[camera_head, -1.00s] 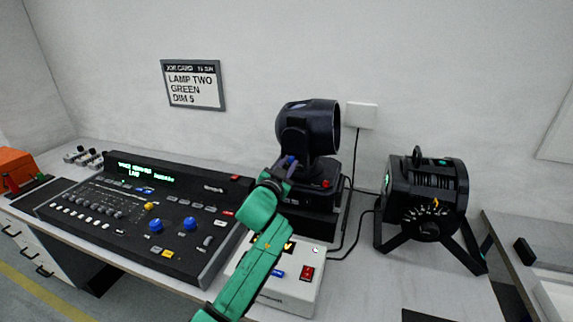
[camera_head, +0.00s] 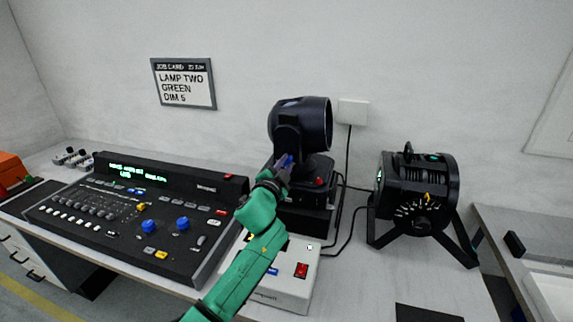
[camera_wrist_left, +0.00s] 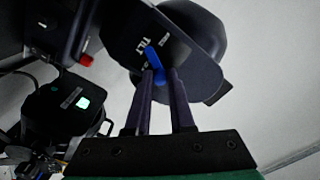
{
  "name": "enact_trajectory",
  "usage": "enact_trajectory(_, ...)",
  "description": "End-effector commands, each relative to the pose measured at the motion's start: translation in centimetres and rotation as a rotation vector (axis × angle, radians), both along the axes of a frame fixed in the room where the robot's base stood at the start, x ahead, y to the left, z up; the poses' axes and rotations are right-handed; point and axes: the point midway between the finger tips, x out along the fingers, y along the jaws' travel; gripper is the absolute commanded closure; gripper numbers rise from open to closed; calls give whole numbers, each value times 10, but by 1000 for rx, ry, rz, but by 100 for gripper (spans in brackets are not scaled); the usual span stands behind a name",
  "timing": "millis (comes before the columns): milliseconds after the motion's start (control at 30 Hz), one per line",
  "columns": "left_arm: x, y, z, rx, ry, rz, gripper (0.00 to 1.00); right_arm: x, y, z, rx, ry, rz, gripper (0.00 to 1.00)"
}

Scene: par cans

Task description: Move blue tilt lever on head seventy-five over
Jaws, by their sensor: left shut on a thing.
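The black moving head (camera_head: 303,125) stands on its base on the bench, in front of the wall. Its blue tilt lever (camera_wrist_left: 155,62) shows in the left wrist view, beside the white TILT lettering on the yoke arm. My left gripper (camera_wrist_left: 160,78) is shut on the blue lever, with one finger on each side of it. In the head view my green left arm reaches up to the head's near side, and the gripper (camera_head: 284,165) partly covers the lever there. My right gripper is not in view.
A lighting console (camera_head: 125,215) with blue knobs is at the left. A white box (camera_head: 290,290) with a red switch sits below the head. A second black lamp (camera_head: 420,195) stands at the right. Cables run between head and lamp. A job card (camera_head: 183,83) hangs on the wall.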

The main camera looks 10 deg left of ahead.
Motion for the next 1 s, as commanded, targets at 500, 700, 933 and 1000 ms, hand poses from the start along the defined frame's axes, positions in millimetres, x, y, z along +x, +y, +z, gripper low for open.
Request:
enact_trajectory(500,0,1,-3,-1,7,3,48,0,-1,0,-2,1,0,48)
enact_trajectory(700,-3,1,-2,-2,5,2,48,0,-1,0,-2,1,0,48)
enact_trajectory(933,-37,5,-4,-1,5,1,48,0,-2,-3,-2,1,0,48)
enact_trajectory(1000,-54,7,-5,1,6,2,48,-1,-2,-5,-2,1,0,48)
